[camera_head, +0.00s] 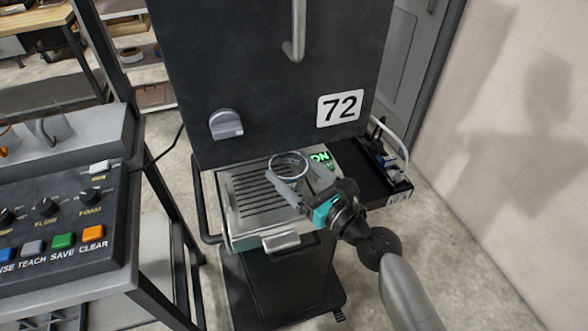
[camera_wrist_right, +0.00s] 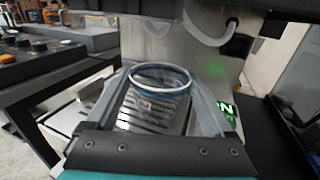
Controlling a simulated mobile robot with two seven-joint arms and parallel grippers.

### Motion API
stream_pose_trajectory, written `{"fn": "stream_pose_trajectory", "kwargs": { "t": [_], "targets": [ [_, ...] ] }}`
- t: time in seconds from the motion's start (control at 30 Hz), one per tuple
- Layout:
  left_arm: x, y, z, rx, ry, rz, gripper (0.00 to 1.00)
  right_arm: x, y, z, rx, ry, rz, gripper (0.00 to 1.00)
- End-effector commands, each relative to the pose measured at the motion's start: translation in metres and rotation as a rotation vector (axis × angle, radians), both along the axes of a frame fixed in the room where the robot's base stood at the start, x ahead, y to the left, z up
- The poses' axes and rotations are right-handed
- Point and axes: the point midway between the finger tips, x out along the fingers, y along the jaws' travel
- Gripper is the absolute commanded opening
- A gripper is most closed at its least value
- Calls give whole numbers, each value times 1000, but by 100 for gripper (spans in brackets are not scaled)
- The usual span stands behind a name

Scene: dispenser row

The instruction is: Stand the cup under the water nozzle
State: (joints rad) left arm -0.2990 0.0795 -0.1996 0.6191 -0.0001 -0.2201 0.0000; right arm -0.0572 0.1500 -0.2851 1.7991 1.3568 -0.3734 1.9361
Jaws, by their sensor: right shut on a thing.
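A clear cup (camera_head: 289,164) with a thin round rim is between the two fingers of my right gripper (camera_head: 290,188) in the head view. In the wrist view the cup (camera_wrist_right: 160,80) is upright, with a bluish rim, and the slats behind show through it. My right gripper is shut on it, over the slatted drip tray (camera_head: 238,212). Whether the cup's base touches the tray is hidden. A bent metal pipe (camera_head: 298,35) is on the dark machine above; I cannot tell if it is the water nozzle. My left gripper is out of view.
The dark machine (camera_head: 260,100) carries a grey knob (camera_head: 226,124) and a "72" label. A green lit sign (camera_head: 320,157) is right of the cup. A black side tray (camera_head: 375,172) stands right. A control panel (camera_head: 60,215) with coloured buttons is at the left.

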Motion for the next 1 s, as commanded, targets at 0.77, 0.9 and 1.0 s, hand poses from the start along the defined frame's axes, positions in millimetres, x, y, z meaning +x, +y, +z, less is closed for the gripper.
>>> {"fn": "stream_pose_trajectory", "kwargs": {
  "t": [0.77, 0.9, 1.0],
  "targets": [
    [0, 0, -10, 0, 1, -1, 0, 0, 0, -11, 1, 1, 0, 26],
    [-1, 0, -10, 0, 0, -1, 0, 0, 0, -12, 1, 1, 0, 94],
    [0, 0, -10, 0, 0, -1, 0, 0, 0, -12, 1, 1, 0, 100]
  ]
}}
